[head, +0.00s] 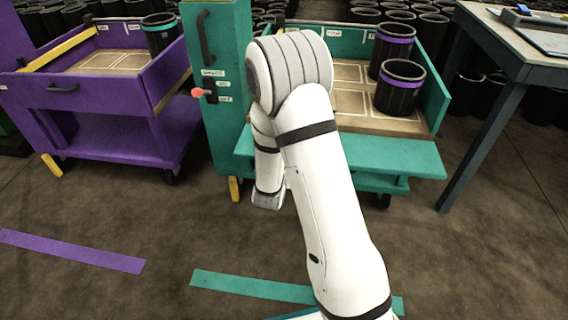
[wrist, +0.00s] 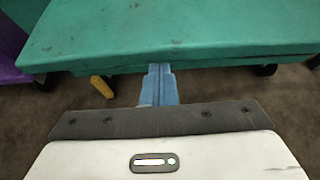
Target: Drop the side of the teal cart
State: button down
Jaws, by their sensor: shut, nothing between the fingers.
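The teal cart (head: 402,158) stands in the middle right of the head view. Its near side (head: 420,160) lies folded outward, roughly flat, just below the deck, so the deck's front is open. A tall teal end panel (head: 225,130) at its left carries a dark handle, small labels and a latch with a red knob (head: 198,92). In the wrist view the teal side (wrist: 180,30) spans the top. My gripper (wrist: 159,68) is shut and empty, its blue fingertips at the near edge of that side; contact cannot be told. My arm hides the gripper in the head view.
Black sleeves with purple bands (head: 401,88) stand on the teal cart's deck. A purple cart (head: 90,110) with its side up stands left. A workbench (head: 520,50) stands right. Purple (head: 70,251) and teal (head: 250,288) floor strips lie in front; the near floor is open.

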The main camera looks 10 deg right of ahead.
jog(key=shift+d+r, duration=0.15)
jog(key=shift+r, duration=0.75)
jog(key=shift+f, duration=0.1)
notch_tip(320, 180, down, 5)
jog(key=b, duration=0.5)
jog(key=p+v, duration=0.4)
jog(key=v, duration=0.7)
jog(key=shift+r+p, duration=0.2)
jog(key=shift+p, duration=0.15)
